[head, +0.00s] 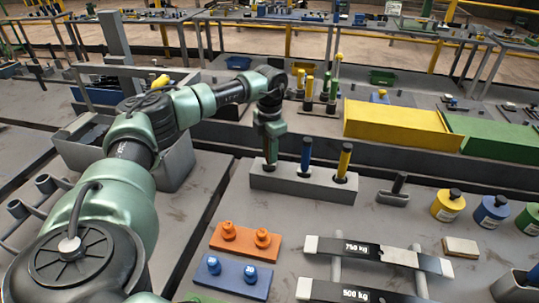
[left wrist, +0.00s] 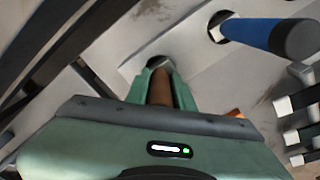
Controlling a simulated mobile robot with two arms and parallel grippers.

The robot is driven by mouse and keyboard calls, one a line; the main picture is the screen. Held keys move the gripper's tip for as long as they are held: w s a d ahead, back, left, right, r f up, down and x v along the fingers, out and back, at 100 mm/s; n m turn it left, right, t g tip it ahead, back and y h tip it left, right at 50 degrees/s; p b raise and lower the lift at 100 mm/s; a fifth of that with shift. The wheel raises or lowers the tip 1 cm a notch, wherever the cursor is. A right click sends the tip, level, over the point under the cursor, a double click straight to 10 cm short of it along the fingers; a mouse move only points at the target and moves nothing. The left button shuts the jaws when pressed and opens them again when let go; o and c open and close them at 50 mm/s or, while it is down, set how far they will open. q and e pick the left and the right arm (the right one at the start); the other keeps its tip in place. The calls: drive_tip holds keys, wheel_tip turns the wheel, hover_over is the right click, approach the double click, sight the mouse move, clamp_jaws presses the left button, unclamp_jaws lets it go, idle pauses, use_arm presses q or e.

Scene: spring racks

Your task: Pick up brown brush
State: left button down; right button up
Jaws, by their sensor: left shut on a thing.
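The brown brush (left wrist: 165,92) shows in the left wrist view as a brown cylindrical handle between my left gripper's fingers. My left gripper (head: 270,155) is shut on it, pointing down over the left end of the grey holder block (head: 300,185). The brush's lower end is by the left hole of the block; how deep it sits is hidden. In the head view the gripper hides most of the brush. My right gripper is not in view.
A blue brush (head: 306,152) and a yellow brush (head: 344,160) stand in the same block, close to the right of my gripper. Orange (head: 245,239) and blue (head: 231,277) plates with knobs lie in front. Yellow (head: 400,125) and green bins stand behind right.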

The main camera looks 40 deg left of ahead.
use_arm(q)
wheel_tip(320, 180, up, 19)
drive_tip(key=b, duration=0.2)
drive_tip(key=shift+r, duration=0.15)
idle(1.3)
